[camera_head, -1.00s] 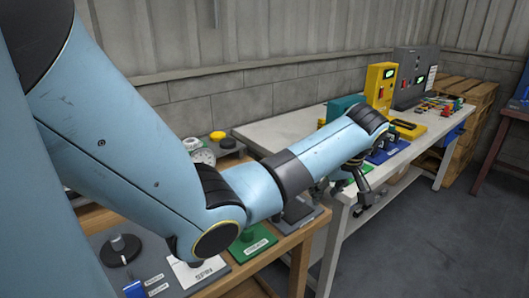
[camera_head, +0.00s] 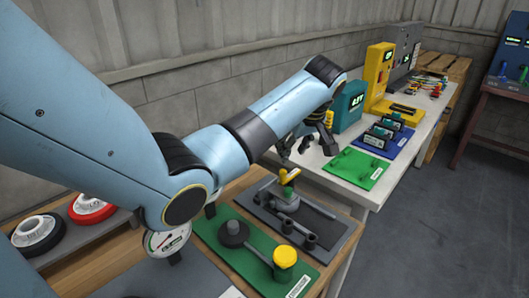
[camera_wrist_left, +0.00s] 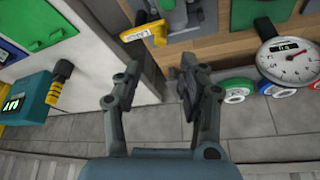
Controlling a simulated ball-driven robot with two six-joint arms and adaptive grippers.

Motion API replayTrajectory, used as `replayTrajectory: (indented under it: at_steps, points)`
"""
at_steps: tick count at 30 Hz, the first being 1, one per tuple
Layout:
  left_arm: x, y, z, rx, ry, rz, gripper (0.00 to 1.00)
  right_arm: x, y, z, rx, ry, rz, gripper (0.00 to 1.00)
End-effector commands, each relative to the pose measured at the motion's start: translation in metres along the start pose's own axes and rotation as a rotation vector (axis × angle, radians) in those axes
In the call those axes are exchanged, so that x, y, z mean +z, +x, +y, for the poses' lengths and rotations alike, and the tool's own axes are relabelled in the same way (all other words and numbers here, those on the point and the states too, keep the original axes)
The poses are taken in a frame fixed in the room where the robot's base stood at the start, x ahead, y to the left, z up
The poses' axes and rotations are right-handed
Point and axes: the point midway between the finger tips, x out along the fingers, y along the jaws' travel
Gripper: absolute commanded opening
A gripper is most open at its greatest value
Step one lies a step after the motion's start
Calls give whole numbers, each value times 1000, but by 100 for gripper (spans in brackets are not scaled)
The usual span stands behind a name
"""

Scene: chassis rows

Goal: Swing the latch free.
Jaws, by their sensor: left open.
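A small yellow lever (camera_head: 289,175), which looks like the latch, sits on a grey block with a green part on a dark grey plate (camera_head: 325,234). It also shows as a yellow handle (camera_wrist_left: 143,33) at the top of the left wrist view. My left gripper (camera_head: 307,146) is open and empty, above and beyond the yellow lever in the head view. My right gripper is not in view.
A green board (camera_head: 230,251) with a black knob and a yellow knob lies in front. A dial gauge (camera_wrist_left: 291,58) is at the right in the wrist view. A teal box (camera_head: 348,107) and a green plate (camera_head: 355,169) stand on the white table. A gap separates the tables.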

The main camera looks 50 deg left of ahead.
Motion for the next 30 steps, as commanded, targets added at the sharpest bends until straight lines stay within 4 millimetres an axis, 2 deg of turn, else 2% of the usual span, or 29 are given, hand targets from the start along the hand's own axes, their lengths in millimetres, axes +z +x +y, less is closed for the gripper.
replayTrajectory:
  at_steps: [5,13,19,24,30]
  points:
    - [1,11,0,-2,1,-1,41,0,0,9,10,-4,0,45]
    - [1,64,0,-3,0,-1,41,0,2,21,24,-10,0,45]
    - [1,96,0,-2,0,-1,41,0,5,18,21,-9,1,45]
    - [0,107,0,1,0,0,41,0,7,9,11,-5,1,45]
    - [0,108,0,1,0,0,41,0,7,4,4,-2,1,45]
